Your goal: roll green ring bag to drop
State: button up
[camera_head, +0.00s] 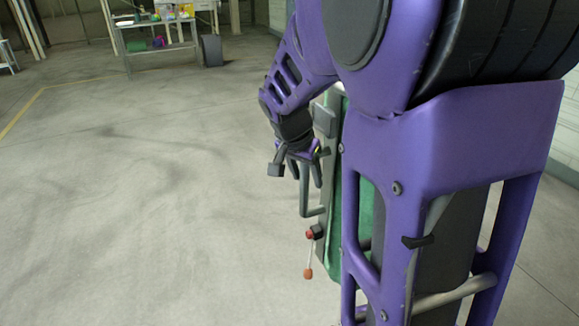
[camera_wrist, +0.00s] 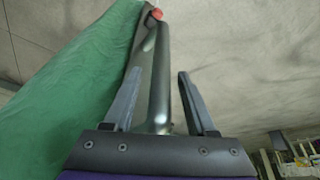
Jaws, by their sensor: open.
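A green sheet-like bag (camera_head: 347,205) hangs upright behind my purple arm, which hides much of it. It fills the left of the wrist view (camera_wrist: 60,75). A grey bent bar (camera_head: 305,195) stands beside it, on its left side. My gripper (camera_head: 296,172) is open, pointing down at the top of this bar. In the wrist view the bar (camera_wrist: 160,85) runs between the two fingers (camera_wrist: 160,74), and I cannot tell whether they touch it. The ring is not clearly visible.
A lever with red ends (camera_head: 309,255) sticks out below the bar; a red knob (camera_wrist: 157,14) shows beyond the fingers. The concrete floor (camera_head: 140,200) to the left is clear. A work table (camera_head: 160,48) with small items stands far back.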

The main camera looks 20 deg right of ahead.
jog(key=shift+w+d+f+b, duration=0.2)
jog(key=shift+f+b, duration=0.1)
jog(key=shift+f, duration=0.35)
jog(key=shift+c, duration=0.4)
grip_shut()
dwell(0.8)
